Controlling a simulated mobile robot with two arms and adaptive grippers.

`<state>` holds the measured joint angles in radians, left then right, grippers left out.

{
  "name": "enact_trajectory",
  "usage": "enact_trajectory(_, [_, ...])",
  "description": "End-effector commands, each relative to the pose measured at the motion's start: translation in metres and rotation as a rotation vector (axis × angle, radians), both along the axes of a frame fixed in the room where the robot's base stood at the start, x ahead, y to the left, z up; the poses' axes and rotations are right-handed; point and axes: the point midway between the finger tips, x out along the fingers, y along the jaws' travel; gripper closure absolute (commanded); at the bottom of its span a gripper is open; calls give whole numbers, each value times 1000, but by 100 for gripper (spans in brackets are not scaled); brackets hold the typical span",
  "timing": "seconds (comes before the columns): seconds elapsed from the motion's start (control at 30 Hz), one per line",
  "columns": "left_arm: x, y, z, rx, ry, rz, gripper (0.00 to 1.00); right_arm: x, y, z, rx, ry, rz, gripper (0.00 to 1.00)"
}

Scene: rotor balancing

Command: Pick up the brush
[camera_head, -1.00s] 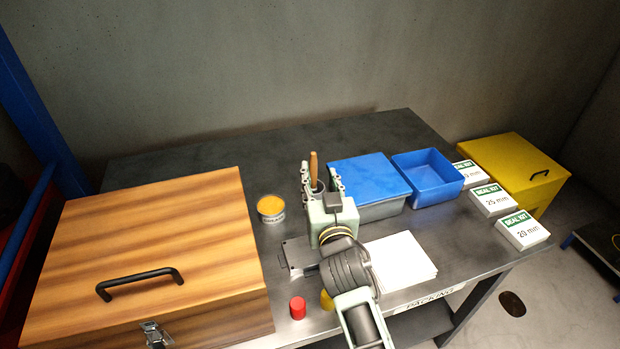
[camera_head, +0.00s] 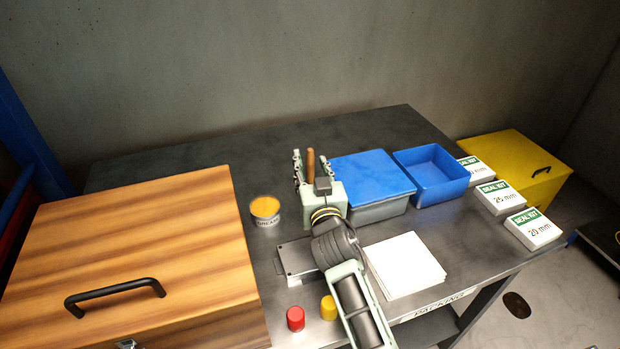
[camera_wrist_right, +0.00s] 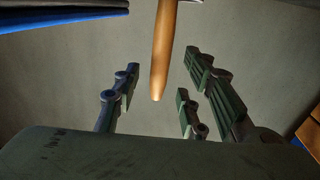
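The brush shows as an upright wooden handle (camera_head: 310,163) between the open fingers of my right gripper (camera_head: 311,160) in the head view. In the right wrist view the brown handle (camera_wrist_right: 163,50) hangs down from the top edge, between the spread fingers (camera_wrist_right: 160,98) and not touching them. The handle's far end and the bristles are out of view or hidden behind the gripper. My left gripper is not in view.
A yellow-topped grease tin (camera_head: 265,211) stands left of the gripper. A blue-lidded box (camera_head: 372,178) is close on its right, beside an open blue bin (camera_head: 431,174). A wooden case (camera_head: 130,255) fills the left. Red (camera_head: 295,318) and yellow (camera_head: 328,307) caps lie in front.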

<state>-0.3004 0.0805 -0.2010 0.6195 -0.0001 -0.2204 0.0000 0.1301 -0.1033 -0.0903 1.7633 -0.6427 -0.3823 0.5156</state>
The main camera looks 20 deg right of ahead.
Motion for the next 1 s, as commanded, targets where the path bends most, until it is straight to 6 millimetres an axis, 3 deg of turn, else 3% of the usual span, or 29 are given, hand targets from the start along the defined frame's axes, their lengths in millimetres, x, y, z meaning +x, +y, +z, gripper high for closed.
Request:
enact_trajectory(0.2, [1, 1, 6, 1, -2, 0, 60, 24, -4, 1, -2, 0, 0, 61])
enact_trajectory(0.47, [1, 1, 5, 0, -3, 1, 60, 25, -4, 0, -1, 0, 0, 61])
enact_trajectory(0.9, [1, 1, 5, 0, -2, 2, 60, 25, -4, 0, -1, 0, 0, 100])
enact_trajectory(1.0, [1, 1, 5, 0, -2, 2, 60, 25, -4, 0, -1, 0, 0, 100])
